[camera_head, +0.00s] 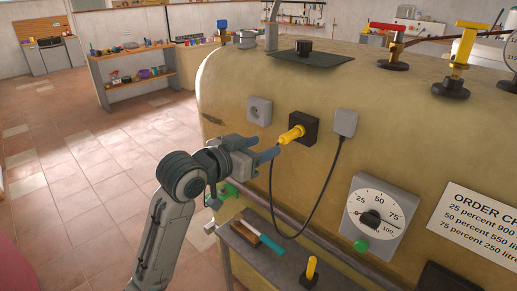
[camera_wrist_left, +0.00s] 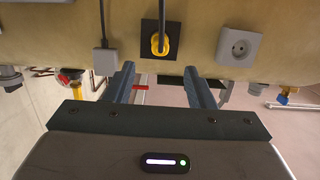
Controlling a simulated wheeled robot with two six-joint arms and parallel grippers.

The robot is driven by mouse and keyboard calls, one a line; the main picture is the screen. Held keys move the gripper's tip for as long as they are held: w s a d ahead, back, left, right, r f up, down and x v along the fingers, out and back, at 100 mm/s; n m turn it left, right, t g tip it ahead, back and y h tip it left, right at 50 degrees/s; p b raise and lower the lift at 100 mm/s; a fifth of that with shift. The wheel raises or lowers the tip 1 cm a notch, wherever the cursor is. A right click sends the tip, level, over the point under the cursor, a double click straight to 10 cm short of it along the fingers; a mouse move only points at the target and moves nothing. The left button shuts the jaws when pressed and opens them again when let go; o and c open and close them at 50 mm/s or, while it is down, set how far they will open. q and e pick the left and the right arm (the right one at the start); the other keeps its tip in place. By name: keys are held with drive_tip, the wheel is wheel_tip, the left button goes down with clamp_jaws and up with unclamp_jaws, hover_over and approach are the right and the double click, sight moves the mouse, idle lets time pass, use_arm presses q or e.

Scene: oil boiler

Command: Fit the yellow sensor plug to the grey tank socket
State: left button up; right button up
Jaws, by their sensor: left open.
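The yellow sensor plug (camera_head: 292,134) sits in a black square holder (camera_head: 304,126) on the tank's front. It also shows in the left wrist view (camera_wrist_left: 160,45). A dark cable (camera_head: 329,178) loops down from a grey box and rises toward the plug's outer end. The grey tank socket (camera_head: 259,110), with a round recessed face, is left of the holder. In the left wrist view, the socket (camera_wrist_left: 238,47) is empty. My left gripper (camera_head: 272,152) is open just in front of the plug, its fingers apart either side of the plug's line in the wrist view. My right gripper is not in view.
The grey cable box (camera_head: 345,122) is right of the plug. A dial (camera_head: 377,217) and an order sign (camera_head: 477,222) are farther right. Below, a narrow shelf (camera_head: 240,243) holds tools and a yellow-handled item (camera_head: 311,268). A pipe runs along the tank's lower front.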

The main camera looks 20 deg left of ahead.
sight(282, 139)
use_arm(q)
drive_tip(key=p+x, duration=0.3)
drive_tip(key=x, duration=0.6)
drive_tip(key=shift+w+d, duration=0.1)
drive_tip(key=shift+w, duration=0.25)
drive_tip(key=shift+w+d+f+p, duration=0.15)
drive_tip(key=shift+w+p, duration=0.15)
drive_tip(key=shift+w, duration=0.2)
clamp_jaws()
drive_tip(key=shift+f+p+v, duration=0.2)
drive_tip(key=shift+p+v, duration=0.2)
drive_tip(key=shift+v, duration=0.95)
drive_tip(key=shift+f+p+v, duration=0.2)
drive_tip(key=shift+p+v, duration=0.15)
drive_tip(key=shift+v, duration=0.95)
drive_tip(key=w+a+b, duration=0.2)
drive_tip(key=a, duration=1.4)
